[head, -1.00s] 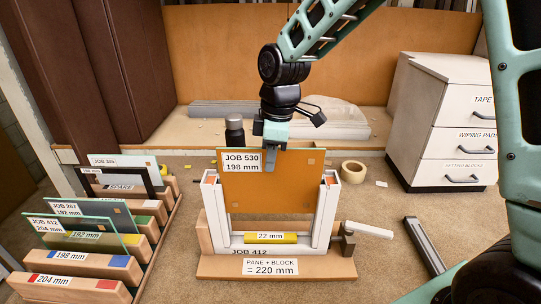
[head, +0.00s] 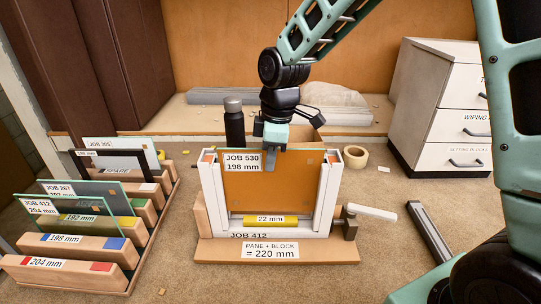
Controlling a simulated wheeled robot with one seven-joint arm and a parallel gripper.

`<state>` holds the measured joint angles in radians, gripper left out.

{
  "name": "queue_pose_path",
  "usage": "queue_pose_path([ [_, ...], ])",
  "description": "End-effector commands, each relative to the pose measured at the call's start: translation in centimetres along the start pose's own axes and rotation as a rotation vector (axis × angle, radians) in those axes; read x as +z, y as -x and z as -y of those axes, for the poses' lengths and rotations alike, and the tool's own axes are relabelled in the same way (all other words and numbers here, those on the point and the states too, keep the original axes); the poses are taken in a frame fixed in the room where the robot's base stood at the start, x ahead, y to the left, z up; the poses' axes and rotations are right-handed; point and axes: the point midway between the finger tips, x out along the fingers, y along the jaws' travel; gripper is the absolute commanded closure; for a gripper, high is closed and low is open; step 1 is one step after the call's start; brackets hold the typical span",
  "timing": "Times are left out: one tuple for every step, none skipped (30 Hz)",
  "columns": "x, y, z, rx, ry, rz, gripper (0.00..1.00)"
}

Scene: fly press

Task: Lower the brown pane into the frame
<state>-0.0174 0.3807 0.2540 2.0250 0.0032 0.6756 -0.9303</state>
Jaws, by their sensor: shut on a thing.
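The brown pane (head: 265,188) is upright, with a white label reading JOB 530, 198 mm at its upper left. My gripper (head: 271,158) is shut on its top edge. The pane stands between the two side posts of the white frame (head: 326,200). Its lower edge is just above or at the yellow block (head: 270,221) marked 22 mm; I cannot tell whether they touch. The frame is labelled JOB 412 and sits on a wooden base (head: 220,252) with a plate reading PANE + BLOCK = 220 mm.
A clamp with a white handle (head: 370,211) is right of the frame. A rack (head: 150,235) with several panes and slots stands left. White drawers (head: 435,110) stand back right.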

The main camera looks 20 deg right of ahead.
Motion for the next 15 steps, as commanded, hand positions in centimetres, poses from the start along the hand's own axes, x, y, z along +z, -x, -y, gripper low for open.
queue_pose_path([
  [0.0, -0.4, 0.0, 0.001, 0.0, -0.001, 1.0],
  [0.1, -0.6, 0.0, 0.001, 0.0, -0.001, 1.0],
  [0.1, -0.9, 0.0, 0.001, 0.0, -0.001, 1.0],
  [0.1, -1.0, 0.0, 0.001, 0.0, -0.001, 1.0],
  [0.1, -1.2, 0.0, 0.002, 0.0, -0.001, 1.0],
  [0.1, -1.4, 0.0, 0.002, 0.0, -0.001, 1.0],
  [0.2, -1.6, 0.0, 0.002, 0.0, -0.001, 1.0],
  [0.2, -1.8, -0.1, 0.002, 0.0, -0.002, 1.0],
  [0.2, -2.0, -0.1, 0.002, 0.0, -0.002, 1.0],
  [0.2, -2.2, -0.1, 0.002, 0.0, -0.002, 1.0],
  [0.2, -2.4, -0.1, 0.002, 0.0, -0.002, 1.0],
  [0.3, -2.7, -0.1, 0.002, 0.0, -0.002, 1.0],
  [0.3, -2.8, -0.1, 0.002, 0.0, -0.002, 1.0],
  [0.3, -3.0, 0.0, 0.002, 0.0, -0.002, 1.0],
  [0.3, -3.2, 0.0, 0.001, 0.0, -0.001, 1.0],
])
